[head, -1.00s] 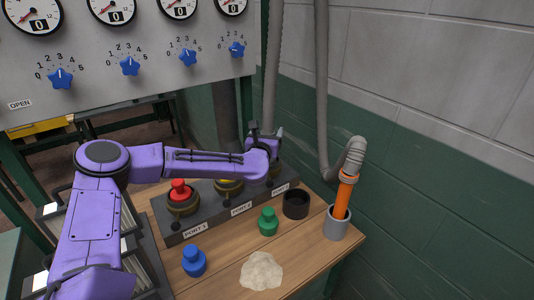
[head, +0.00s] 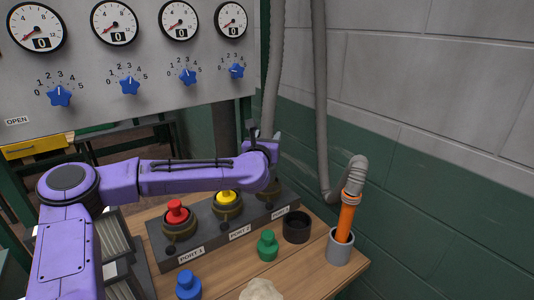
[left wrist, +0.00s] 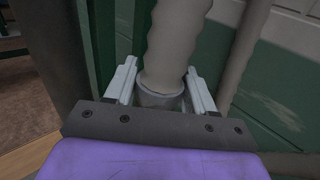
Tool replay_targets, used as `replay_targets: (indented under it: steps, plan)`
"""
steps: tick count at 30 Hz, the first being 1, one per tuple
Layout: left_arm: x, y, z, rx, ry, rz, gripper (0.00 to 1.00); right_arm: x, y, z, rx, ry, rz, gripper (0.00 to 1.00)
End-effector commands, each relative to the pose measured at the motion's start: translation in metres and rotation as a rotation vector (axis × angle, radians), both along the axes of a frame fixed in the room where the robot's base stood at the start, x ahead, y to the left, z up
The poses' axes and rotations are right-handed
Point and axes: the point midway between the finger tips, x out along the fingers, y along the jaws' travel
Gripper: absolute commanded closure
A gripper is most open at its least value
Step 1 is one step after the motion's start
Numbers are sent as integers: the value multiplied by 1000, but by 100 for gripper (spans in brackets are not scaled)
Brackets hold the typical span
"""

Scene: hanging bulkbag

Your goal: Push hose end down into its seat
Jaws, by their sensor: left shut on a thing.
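My left gripper (head: 262,143) is shut on the end of a grey corrugated hose (head: 271,85) that hangs from above. In the left wrist view the hose (left wrist: 176,40) ends in a grey collar (left wrist: 160,96) between the two fingers (left wrist: 161,88). In the head view the gripper is above the right end of the dark port block (head: 208,240), over the port 3 fitting (head: 270,193). My wrist hides the hose's lower end and part of that fitting, so I cannot tell whether they touch. My right gripper is not in view.
A red plug (head: 177,211) and a yellow plug (head: 227,198) sit in the other ports. Green (head: 267,245) and blue (head: 188,285) plugs, a black ring (head: 296,227) and a pale heap (head: 261,290) are on the wooden table. An orange-ended hose (head: 346,214) stands in a grey cup (head: 340,246).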

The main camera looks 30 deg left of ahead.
Motion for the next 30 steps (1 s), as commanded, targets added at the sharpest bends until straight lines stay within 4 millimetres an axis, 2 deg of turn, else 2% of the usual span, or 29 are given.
replay_targets:
  steps: [2,6,9,14,17,19,21,24,27,30]
  plan:
    - [-17,-11,19,-4,-9,-4,96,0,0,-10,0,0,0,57]
    - [-54,-32,35,-1,-7,-3,96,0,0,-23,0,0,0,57]
    - [-71,-43,45,0,-5,-2,96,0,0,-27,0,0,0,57]
    - [-85,-53,57,1,-2,-3,96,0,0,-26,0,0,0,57]
    - [-82,-73,61,6,4,-27,96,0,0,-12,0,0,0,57]
    - [-72,-94,57,11,8,-51,96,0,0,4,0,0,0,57]
    - [-60,-115,47,14,8,-65,96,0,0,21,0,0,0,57]
    - [-47,-136,29,13,4,-67,96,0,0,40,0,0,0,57]
    - [-38,-144,15,10,0,-52,96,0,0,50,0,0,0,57]
    - [-33,-142,6,6,-4,-27,96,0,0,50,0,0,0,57]
